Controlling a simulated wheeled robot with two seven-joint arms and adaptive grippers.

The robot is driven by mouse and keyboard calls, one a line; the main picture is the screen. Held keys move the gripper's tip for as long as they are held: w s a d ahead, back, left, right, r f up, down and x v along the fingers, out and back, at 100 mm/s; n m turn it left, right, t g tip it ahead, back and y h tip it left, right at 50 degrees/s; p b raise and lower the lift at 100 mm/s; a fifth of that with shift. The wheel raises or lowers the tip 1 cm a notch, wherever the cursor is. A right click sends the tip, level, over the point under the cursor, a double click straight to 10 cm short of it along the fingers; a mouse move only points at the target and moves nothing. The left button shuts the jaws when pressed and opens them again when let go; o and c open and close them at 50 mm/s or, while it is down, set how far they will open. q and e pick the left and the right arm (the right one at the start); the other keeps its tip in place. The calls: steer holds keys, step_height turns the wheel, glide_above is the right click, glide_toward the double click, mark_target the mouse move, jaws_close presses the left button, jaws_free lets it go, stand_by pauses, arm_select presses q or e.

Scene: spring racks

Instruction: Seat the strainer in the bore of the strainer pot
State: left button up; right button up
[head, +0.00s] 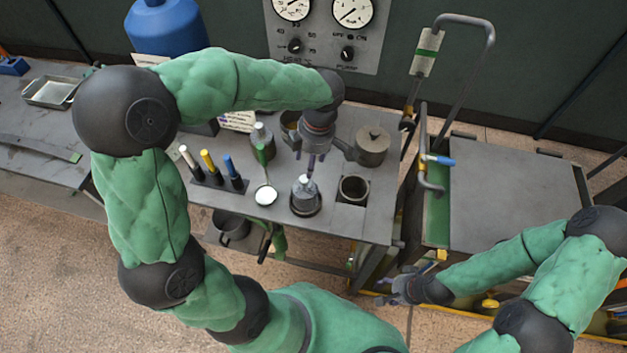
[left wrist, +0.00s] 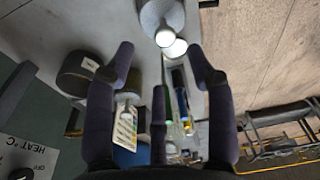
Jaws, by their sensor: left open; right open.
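A grey stepped piece with a pale knob on top, which looks like the strainer (head: 304,187), stands upright in a dark round rim (head: 305,208) on the bench. I cannot tell how deep it sits. It shows at the top of the left wrist view (left wrist: 160,15). An open dark cylindrical pot (head: 353,189) stands to its right; I cannot tell which holder is the strainer pot. My left gripper (head: 311,163) is open and empty just above the strainer's knob, its fingers (left wrist: 163,58) spread in the left wrist view. My right gripper (head: 398,291) is open and empty beyond the bench's front edge.
A lidded pot (head: 372,146) stands behind the open pot. A trolley (head: 510,200) with a raised handle stands at the right.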

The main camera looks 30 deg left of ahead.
mark_target(305, 178)
arm_select(q)
steer(key=f, duration=0.3)
steer(key=a+f+b, duration=0.1)
steer(key=f, duration=0.3)
steer(key=s+f, duration=0.1)
steer(key=f, duration=0.2)
steer(key=shift+s+a+f, duration=0.1)
steer(key=shift+a+f, duration=0.1)
steer(key=shift+c, duration=0.3)
jaws_close()
